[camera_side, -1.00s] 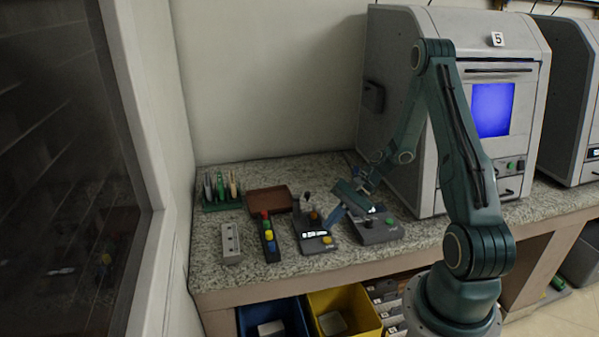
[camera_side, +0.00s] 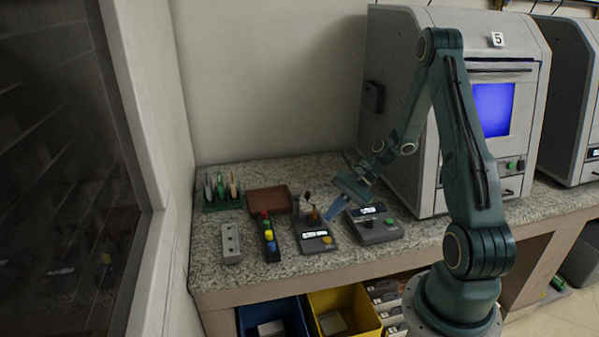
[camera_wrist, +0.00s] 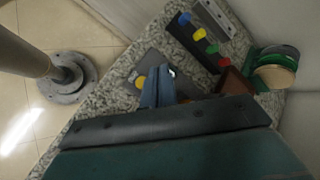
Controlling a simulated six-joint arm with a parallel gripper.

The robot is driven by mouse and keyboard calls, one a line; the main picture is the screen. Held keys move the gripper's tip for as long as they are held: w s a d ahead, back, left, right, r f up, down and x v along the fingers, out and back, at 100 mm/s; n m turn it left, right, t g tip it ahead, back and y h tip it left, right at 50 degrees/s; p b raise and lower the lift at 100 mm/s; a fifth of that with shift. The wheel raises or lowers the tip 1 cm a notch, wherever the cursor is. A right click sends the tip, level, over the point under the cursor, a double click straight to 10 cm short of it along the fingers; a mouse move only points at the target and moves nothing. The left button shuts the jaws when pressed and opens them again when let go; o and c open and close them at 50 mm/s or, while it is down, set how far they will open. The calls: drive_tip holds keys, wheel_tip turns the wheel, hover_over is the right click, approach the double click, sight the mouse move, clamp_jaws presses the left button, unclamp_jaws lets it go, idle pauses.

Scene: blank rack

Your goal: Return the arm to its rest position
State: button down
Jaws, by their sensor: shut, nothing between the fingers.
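My gripper (camera_side: 333,210) hangs above the countertop, between the device with the yellow button (camera_side: 314,238) and the device with the green button (camera_side: 375,226). Its blue fingers are together with nothing between them. In the wrist view the gripper (camera_wrist: 158,80) points at the device with the yellow button (camera_wrist: 140,80), which it partly hides. I cannot tell from the pictures how high the fingertips are above it.
A row of coloured buttons (camera_side: 268,237), a grey block (camera_side: 231,243), a brown tray (camera_side: 268,200) and a green rack (camera_side: 222,206) stand to the left. A large grey machine (camera_side: 400,130) is behind my arm. Blue (camera_side: 270,318) and yellow bins (camera_side: 345,308) sit below the counter.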

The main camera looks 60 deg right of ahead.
drive_tip(key=s+a+r+n+g+h, duration=0.1)
drive_tip(key=a+r+n+h, duration=0.1)
drive_tip(key=a+r+n, duration=0.4)
drive_tip(key=s+a+r+n+g+h, duration=0.1)
drive_tip(key=a+r+n+h, duration=0.25)
drive_tip(key=r, duration=0.45)
drive_tip(key=s+a+r+n+t+h, duration=0.2)
drive_tip(key=s+a+r+n, duration=0.4)
drive_tip(key=s+r, duration=0.4)
drive_tip(key=shift+s+a+r+t, duration=0.35)
drive_tip(key=shift+s+a, duration=0.3)
drive_tip(key=shift+s, duration=0.5)
drive_tip(key=shift+w+r, duration=0.1)
